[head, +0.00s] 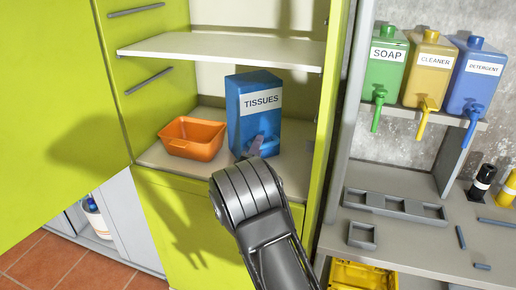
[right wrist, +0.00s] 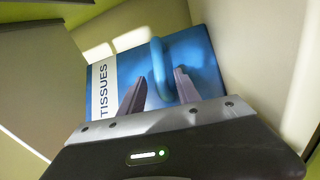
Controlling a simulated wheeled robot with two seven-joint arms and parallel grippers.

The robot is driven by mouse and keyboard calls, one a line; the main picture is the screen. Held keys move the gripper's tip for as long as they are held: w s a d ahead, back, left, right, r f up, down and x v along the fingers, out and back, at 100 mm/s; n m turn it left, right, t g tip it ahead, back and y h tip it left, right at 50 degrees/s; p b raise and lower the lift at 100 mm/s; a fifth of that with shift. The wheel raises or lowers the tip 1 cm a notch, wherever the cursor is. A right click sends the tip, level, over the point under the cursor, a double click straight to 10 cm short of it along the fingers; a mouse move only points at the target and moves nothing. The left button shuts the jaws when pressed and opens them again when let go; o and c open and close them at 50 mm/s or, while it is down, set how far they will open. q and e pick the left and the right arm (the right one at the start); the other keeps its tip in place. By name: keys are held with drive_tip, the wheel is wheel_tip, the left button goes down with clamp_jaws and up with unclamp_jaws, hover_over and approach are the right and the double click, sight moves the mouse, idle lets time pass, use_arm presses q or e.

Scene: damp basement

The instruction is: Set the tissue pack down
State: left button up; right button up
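The tissue pack (head: 258,88) is a blue box with a white TISSUES label and a blue loop handle on its front. It stands upright on the lower shelf (head: 296,163) of the green cabinet. My right gripper (head: 256,146) is in front of the pack's lower front. In the right wrist view the tissue pack (right wrist: 111,63) lies ahead, and its handle (right wrist: 157,68) is between the two spread fingers of my right gripper (right wrist: 160,80). The fingers look apart from the handle, with a small gap on each side. My left gripper is not in view.
An orange tray (head: 192,137) stands left of the pack on the same shelf. A white upper shelf (head: 220,51) is above. The cabinet's right wall (head: 327,110) is close by. Right of it are soap, cleaner and detergent dispensers (head: 427,72) and a grey bench (head: 390,240).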

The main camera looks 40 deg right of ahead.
use_arm(q)
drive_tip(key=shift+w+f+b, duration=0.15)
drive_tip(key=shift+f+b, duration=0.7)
drive_tip(key=shift+b, duration=0.05)
use_arm(e)
drive_tip(key=v, duration=1.1)
drive_tip(key=shift+a, duration=0.3)
drive_tip(key=shift+s, duration=0.1)
